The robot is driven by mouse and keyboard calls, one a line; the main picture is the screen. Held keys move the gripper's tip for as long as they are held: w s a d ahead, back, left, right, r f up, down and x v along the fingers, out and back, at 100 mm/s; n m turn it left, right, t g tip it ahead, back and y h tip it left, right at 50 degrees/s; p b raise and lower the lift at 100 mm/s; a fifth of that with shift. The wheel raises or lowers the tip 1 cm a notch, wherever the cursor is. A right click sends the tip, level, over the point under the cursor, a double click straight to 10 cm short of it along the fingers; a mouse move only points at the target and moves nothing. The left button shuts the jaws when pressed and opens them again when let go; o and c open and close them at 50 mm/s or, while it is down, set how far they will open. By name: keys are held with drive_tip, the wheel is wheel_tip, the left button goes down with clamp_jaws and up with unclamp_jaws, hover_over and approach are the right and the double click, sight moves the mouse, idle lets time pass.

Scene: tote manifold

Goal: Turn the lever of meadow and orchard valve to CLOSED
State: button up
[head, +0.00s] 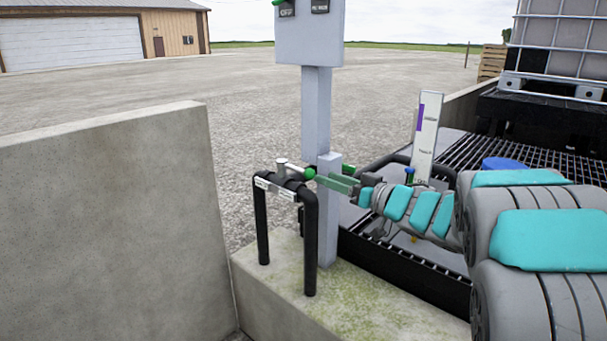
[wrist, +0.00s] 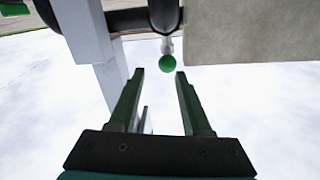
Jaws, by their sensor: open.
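The valve (head: 282,172) sits on top of a black pipe loop, with a short silver lever that ends in a green ball knob (head: 310,173). The lever points right, toward my gripper (head: 333,182). My gripper is open, with its green fingers just right of the knob. In the wrist view, the knob (wrist: 167,65) is just beyond and between the fingertips (wrist: 159,72), nearer the right finger, and nothing is held. The white labels (head: 287,195) on the pipe are too small to read, so I cannot tell which valve this is.
A grey post (head: 317,110) with a control box (head: 309,35) stands close behind the valve. The pipe legs (head: 311,250) rise from a concrete ledge (head: 350,303). A concrete wall (head: 105,220) is at left. A black grated platform (head: 405,275) and white sign (head: 426,135) are at right.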

sight(303, 172)
drive_tip(key=shift+y, duration=0.3)
drive_tip(key=x, duration=0.8)
drive_tip(key=shift+s+a+f, duration=0.2)
drive_tip(key=shift+s+a, duration=0.15)
drive_tip(key=shift+c, duration=0.3)
clamp_jaws()
idle(0.5)
